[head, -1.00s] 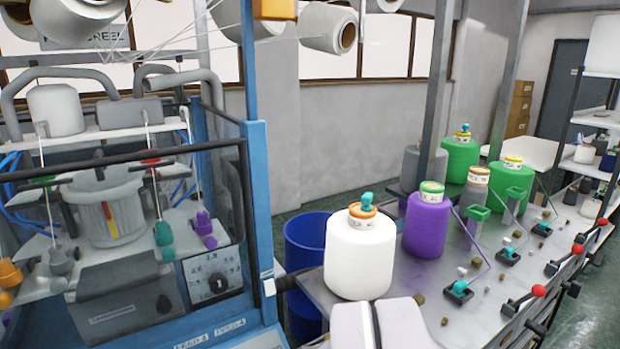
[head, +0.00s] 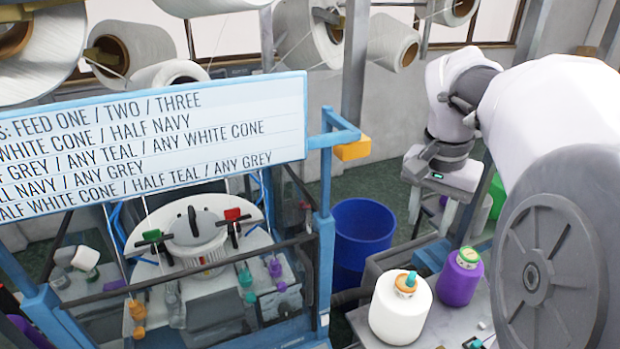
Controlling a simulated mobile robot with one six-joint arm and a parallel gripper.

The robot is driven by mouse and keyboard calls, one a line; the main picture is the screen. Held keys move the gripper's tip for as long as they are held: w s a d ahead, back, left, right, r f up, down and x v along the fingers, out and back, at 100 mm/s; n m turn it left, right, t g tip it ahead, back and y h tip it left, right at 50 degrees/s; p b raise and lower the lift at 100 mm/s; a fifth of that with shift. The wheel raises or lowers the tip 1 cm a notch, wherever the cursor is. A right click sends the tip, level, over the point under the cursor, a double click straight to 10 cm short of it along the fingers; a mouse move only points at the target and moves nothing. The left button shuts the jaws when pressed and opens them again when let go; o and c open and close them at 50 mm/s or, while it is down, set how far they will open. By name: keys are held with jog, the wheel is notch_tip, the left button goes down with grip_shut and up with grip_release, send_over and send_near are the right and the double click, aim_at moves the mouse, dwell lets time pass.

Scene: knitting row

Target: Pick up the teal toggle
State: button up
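A small teal piece (head: 411,279), which may be the teal toggle, stands on the orange-ringed top of a white cone (head: 400,312) at the lower middle of the head view. My gripper (head: 432,212) hangs above and behind the cones.
A purple cone (head: 460,283) stands right of the white cone on the grey bench. A blue bin (head: 362,235) stands behind left. The blue-framed machine (head: 325,255) and its sign board (head: 150,140) fill the left. My arm hides the bench's right side.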

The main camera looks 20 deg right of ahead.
aim_at(412, 275)
jog(key=f, duration=0.5)
jog(key=w+d+f, duration=0.1)
jog(key=f, duration=0.5)
jog(key=f+b, duration=0.1)
jog(key=f, duration=0.4)
jog(key=shift+w+d+f, duration=0.15)
jog(key=shift+w+f, duration=0.1)
jog(key=shift+f, duration=0.1)
jog(key=c, duration=0.4)
grip_shut()
